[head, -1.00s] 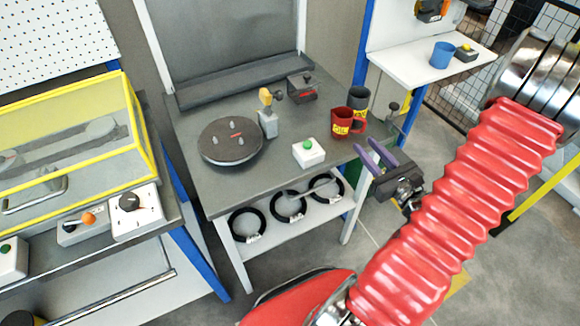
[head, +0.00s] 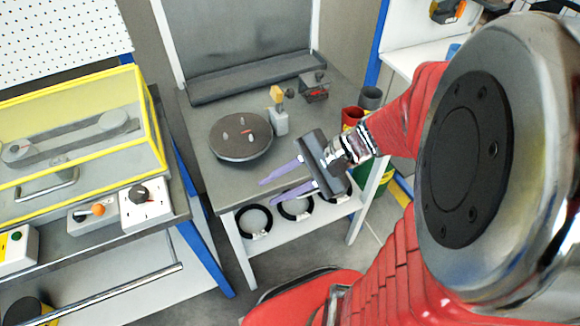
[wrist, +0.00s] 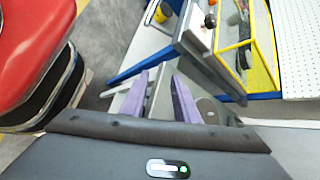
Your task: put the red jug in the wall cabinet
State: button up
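The red jug (head: 352,116) stands on the grey workbench (head: 215,195) near its right end. My arm hides part of it in the head view. A dark grey mug (head: 371,98) stands just behind it. My gripper (head: 268,191) has two purple fingers, spread apart with nothing between them. It is over the front edge of the workbench, to the left of the jug and apart from it. The wrist view also shows my gripper (wrist: 159,75) open and empty. The jug does not show in the wrist view. I cannot make out a wall cabinet in either view.
A round dark turntable (head: 240,136) and a small yellow-topped device (head: 279,110) stand on the workbench. Black coils (head: 254,221) are on the shelf below. A yellow-framed clear guard (head: 75,120) covers the left bench. A white shelf (head: 405,62) is at upper right.

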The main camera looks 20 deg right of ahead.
jog(key=s+d+r+n+t+h, duration=0.1)
jog(key=s+r+n+t+h, duration=0.1)
jog(key=r+n+h, duration=0.7)
jog(key=s+n, duration=0.1)
jog(key=n, duration=0.3)
jog(key=shift+s+d+r, duration=0.25)
jog(key=shift+s+r, duration=0.05)
jog(key=shift+c, duration=0.4)
